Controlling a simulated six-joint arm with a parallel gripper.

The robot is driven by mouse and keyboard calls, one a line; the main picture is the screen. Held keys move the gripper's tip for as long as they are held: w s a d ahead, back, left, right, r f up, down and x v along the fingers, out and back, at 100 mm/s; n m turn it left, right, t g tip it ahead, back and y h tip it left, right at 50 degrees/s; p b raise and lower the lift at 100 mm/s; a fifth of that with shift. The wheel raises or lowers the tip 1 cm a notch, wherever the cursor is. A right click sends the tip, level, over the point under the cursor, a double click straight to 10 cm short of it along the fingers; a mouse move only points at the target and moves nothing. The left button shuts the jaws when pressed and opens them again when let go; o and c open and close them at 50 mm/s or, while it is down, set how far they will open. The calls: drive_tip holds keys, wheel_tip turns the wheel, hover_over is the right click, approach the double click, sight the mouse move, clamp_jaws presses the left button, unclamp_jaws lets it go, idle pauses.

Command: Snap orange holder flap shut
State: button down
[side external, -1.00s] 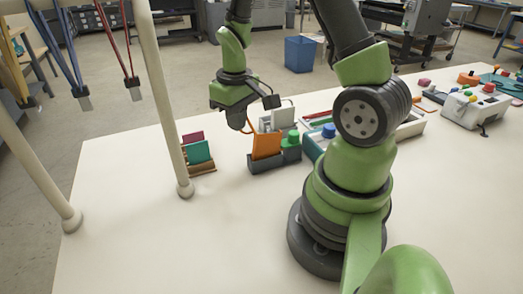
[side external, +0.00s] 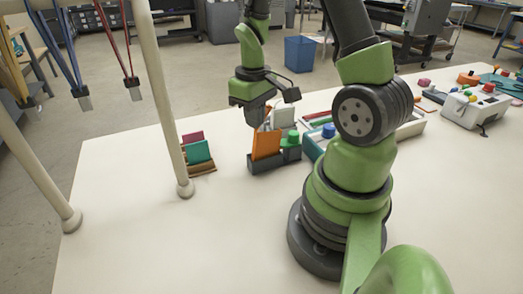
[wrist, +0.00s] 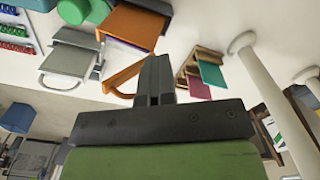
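The orange holder flap (side external: 266,145) stands steeply in a dark grey base (side external: 268,165) in the side view. In the wrist view the orange holder (wrist: 135,27) is at the top centre, with a thin orange loop (wrist: 122,80) projecting towards my fingers. My gripper (side external: 257,119) points down just above and behind the flap's top edge. In the wrist view its fingertips (wrist: 155,62) are together, with nothing visible between them, close beside the loop. I cannot tell whether they touch it, or whether the flap is fully closed.
A rack with green (side external: 198,152) and magenta cards is to the left, near a pale post (side external: 163,100). The front table is clear.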

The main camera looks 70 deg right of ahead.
wheel_tip(320, 180, up, 6)
drive_tip(key=shift+w+a, duration=0.3)
drive_tip(key=shift+w, duration=0.15)
idle(0.7)
wheel_tip(320, 180, up, 3)
drive_tip(key=s+d, duration=0.3)
drive_tip(key=shift+w+a+f, duration=0.1)
drive_tip(key=shift+a+f, duration=0.05)
drive_tip(key=shift+f, duration=3.2)
drive_tip(key=shift+f, duration=1.15)
wheel_tip(320, 180, up, 7)
